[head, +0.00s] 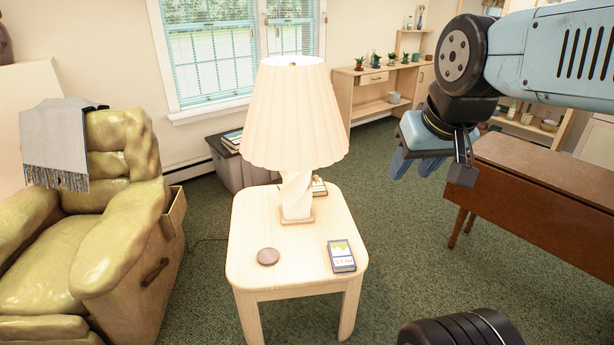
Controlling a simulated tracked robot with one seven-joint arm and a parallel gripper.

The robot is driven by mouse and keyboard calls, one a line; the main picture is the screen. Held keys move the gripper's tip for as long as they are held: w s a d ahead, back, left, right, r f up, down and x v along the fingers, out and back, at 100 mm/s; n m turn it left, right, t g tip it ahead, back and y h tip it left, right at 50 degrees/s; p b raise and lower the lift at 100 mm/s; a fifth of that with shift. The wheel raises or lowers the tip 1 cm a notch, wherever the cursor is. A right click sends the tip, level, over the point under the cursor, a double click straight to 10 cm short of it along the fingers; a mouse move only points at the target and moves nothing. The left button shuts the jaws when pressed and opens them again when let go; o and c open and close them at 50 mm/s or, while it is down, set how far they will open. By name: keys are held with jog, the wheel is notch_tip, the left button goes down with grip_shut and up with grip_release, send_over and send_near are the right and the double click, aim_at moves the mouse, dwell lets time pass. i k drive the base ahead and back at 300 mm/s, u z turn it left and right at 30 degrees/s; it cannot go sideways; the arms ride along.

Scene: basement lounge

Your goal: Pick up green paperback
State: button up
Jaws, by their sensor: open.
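A small book (341,256) lies flat at the front right of the pale wooden side table (245,225). Its cover is white and yellow-green with a dark edge. Another small book (320,187) lies behind the lamp base and is partly hidden, with some green and dark colour showing. I cannot tell for sure which is the green paperback. My gripper (414,167) is open and empty, its blue fingers pointing down. It hangs in the air to the right of the side table, above and apart from both books.
A tall lamp (293,115) with a wide pleated shade stands mid-table. A round brown disc (268,256) lies front left. A green armchair (100,245) is at left, a brown drop-leaf table (545,180) at right. Carpet between tables is clear.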

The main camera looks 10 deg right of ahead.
aim_at(319, 189)
jog(key=z, duration=0.55)
jog(key=k, duration=1.3)
jog(key=z, duration=0.8)
jog(key=i, duration=2.9)
jog(key=u, duration=0.4)
jog(key=i, duration=1.25)
jog(key=u, duration=0.95)
jog(key=i, duration=0.95)
jog(key=u, duration=0.75)
